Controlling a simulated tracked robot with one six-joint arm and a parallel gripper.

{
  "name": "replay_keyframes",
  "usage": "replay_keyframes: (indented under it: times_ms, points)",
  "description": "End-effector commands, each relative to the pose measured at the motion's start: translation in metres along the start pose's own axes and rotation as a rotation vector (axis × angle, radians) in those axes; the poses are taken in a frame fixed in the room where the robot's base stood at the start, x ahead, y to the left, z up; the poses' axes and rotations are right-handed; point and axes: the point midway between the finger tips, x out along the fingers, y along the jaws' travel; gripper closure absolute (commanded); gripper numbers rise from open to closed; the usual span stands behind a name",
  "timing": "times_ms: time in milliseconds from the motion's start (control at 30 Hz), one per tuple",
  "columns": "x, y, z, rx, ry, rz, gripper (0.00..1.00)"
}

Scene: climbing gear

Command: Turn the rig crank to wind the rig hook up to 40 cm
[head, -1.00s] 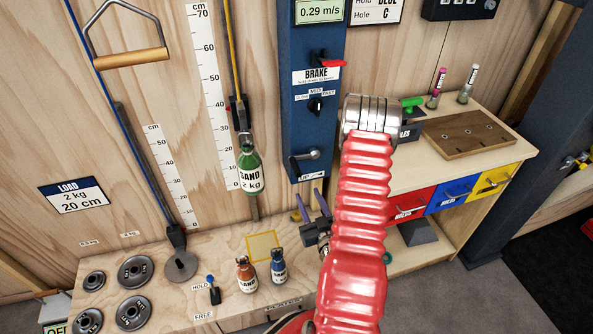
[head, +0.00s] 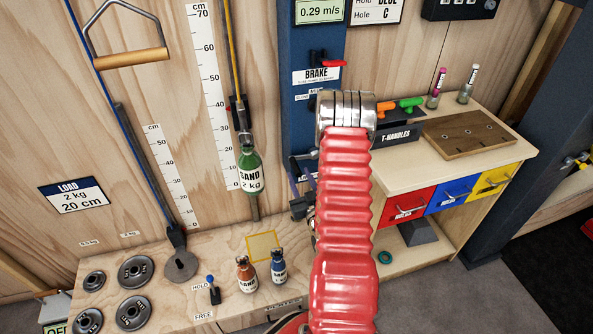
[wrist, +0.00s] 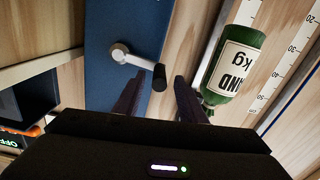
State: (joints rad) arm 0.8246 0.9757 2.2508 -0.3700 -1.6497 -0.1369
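The rig crank (wrist: 122,52) has a metal hub and arm and a black knob (wrist: 159,77) on the blue post; in the head view my arm partly hides it. My gripper (wrist: 157,82) is open, its two dark fingers on either side of the knob, with gaps showing. In the head view the gripper (head: 301,180) is at the crank's height, mostly behind my red arm. The rig hook (head: 242,136) hangs on the yellow rope with a green 2 kg sand bottle (head: 250,174) beside the tall cm scale (head: 213,92). The hook is roughly between 20 and 30.
The red brake lever (head: 333,63) is above the crank on the blue post (head: 306,130). The speed knob is hidden by my arm. Orange and blue sand bottles (head: 278,267) and weight discs (head: 134,272) stand on the low bench. A drawer cabinet (head: 400,185) is at right.

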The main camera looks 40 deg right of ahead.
Motion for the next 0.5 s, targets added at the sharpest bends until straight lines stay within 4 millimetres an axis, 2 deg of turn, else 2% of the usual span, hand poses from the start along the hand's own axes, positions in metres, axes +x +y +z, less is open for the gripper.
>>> replay_keyframes:
  times_ms: [100, 233, 500]
  points:
    - [0.018, -0.001, -0.001, 0.0, 0.002, -0.001, 0.63]
    - [0.032, 0.0, 0.0, 0.0, 0.001, 0.0, 0.63]
    - [0.04, 0.0, 0.0, 0.001, 0.0, 0.001, 0.63]
